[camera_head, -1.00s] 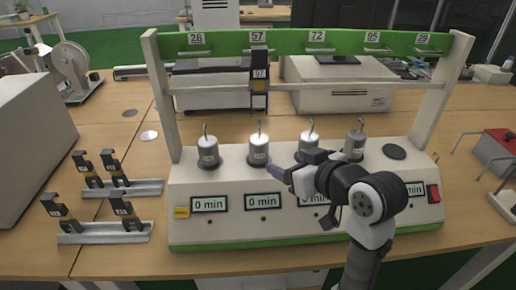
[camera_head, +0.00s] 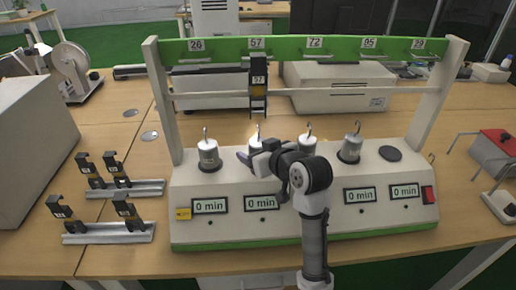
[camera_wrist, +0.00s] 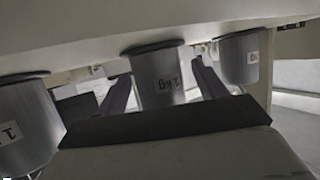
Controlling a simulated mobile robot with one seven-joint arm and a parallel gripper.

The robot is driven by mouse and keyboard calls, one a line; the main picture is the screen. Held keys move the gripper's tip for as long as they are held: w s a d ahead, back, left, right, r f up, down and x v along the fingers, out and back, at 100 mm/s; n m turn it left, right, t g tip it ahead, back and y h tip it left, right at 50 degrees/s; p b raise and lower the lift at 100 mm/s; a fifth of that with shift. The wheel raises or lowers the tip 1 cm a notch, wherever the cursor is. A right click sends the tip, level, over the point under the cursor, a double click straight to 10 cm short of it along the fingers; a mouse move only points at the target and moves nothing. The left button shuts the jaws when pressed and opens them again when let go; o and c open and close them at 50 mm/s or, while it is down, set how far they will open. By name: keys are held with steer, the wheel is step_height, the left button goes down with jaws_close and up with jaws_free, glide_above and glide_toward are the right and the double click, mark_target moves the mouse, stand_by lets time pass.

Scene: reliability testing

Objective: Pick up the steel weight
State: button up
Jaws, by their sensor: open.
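Several steel weights with hooks on top stand in a row on the white test machine (camera_head: 235,225). They are the leftmost (camera_head: 209,155), the second (camera_head: 254,142), the third (camera_head: 307,147) and the rightmost (camera_head: 350,149). My gripper (camera_head: 247,157) is at the second weight and hides its lower part. The wrist view looks upside down.
A dark empty disc (camera_head: 390,153) lies right of the weights. A green numbered bar (camera_head: 285,46) and a white crossbar (camera_head: 350,88) span above, with a black hanger (camera_head: 258,82) over the second weight. Black clamps on metal rails (camera_head: 108,232) stand at left.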

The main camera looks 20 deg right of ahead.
jaws_close()
stand_by(0.5)
steer(key=shift+r, duration=0.7)
steer(key=shift+s+d+r+b, duration=0.1)
steer(key=shift+s+b, duration=0.15)
steer(key=shift+b, duration=0.1)
steer(key=s+d+b, duration=0.3)
steer(key=s, duration=1.4)
steer(key=shift+d+b, duration=0.15)
steer(key=shift+b, duration=0.15)
